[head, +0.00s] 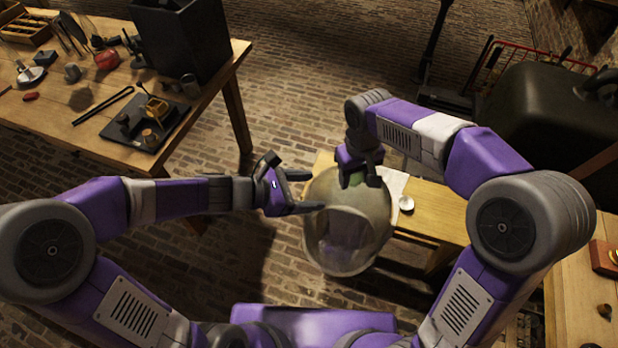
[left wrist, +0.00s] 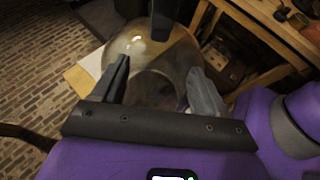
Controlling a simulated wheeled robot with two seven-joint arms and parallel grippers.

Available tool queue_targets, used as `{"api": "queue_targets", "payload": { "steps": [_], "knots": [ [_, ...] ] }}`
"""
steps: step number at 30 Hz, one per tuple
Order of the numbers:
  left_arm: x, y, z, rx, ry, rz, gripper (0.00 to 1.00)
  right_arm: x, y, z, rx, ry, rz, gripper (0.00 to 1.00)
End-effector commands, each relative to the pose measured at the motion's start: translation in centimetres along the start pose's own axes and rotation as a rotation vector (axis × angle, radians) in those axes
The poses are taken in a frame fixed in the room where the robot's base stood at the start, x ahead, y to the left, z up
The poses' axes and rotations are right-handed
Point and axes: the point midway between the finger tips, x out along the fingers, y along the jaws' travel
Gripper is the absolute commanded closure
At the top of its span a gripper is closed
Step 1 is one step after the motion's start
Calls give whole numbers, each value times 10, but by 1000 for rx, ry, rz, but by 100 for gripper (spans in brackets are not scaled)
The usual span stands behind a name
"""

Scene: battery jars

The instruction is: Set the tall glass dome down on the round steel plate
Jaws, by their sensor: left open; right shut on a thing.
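The tall glass dome (head: 330,240) is a translucent, greenish bell, tilted, with its open mouth toward me. My right gripper (head: 361,180) is shut on its top and holds it up in front of a small wooden table. My left gripper (head: 308,190) is open beside the dome's left side; I cannot tell whether it touches. In the left wrist view the dome (left wrist: 135,48) shows beyond and between the two open left fingers (left wrist: 160,90). I cannot make out the round steel plate for certain; the dome and my arms hide part of the scene.
The small wooden table (head: 440,212) carries a pale sheet (head: 394,182) and a small white round object (head: 406,203). A workbench (head: 60,125) at the left holds tools, a black box (head: 185,45) and a dark tray (head: 128,143). Bare brick floor lies between the tables.

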Motion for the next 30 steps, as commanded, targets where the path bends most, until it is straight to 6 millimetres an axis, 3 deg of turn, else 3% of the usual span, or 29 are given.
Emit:
{"api": "queue_targets", "payload": {
  "steps": [3, 8, 24, 30],
  "knots": [
    [-6, 4, 24, -38, -67, 28, 27, -4, 0, -2, 0, 10, 0, 100],
    [-2, 5, 33, -58, -95, 36, 27, -4, 0, -2, -1, 10, 0, 100],
    [88, 8, 40, -58, -90, 34, 27, -4, 0, -2, -1, 10, 0, 100],
    [107, 10, 41, -57, -89, 36, 27, -4, 0, -2, -1, 10, 0, 100]
  ]
}}
